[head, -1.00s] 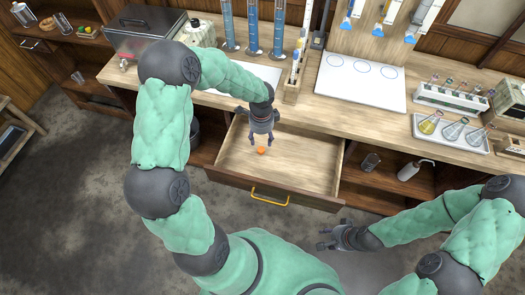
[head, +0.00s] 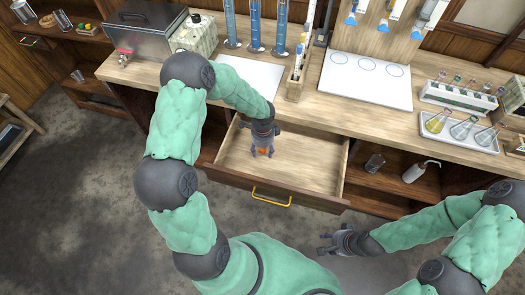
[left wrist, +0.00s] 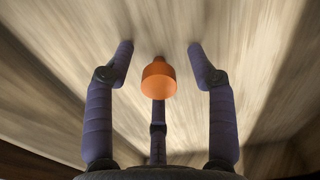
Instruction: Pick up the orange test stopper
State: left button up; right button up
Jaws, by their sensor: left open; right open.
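The orange test stopper (left wrist: 159,78) is in the open drawer (head: 310,178). In the left wrist view it sits between the spread fingers of my left gripper (left wrist: 160,70), with no finger clearly touching its sides. In the head view my left gripper (head: 263,150) reaches down into the drawer over the stopper, and a bit of orange (head: 264,151) shows between its fingers. The left gripper is open. My right gripper (head: 326,244) is open and empty, in front of the drawer and away from it.
The drawer's front with its yellow handle (head: 270,197) faces me, and the drawer is otherwise bare. The bench above holds a white board (head: 365,80), a glassware tray (head: 458,134) and a tube rack (head: 458,98). A shelf with a bottle (head: 415,172) is right of the drawer.

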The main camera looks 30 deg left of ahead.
pick_arm(q)
jog(key=c, duration=0.9)
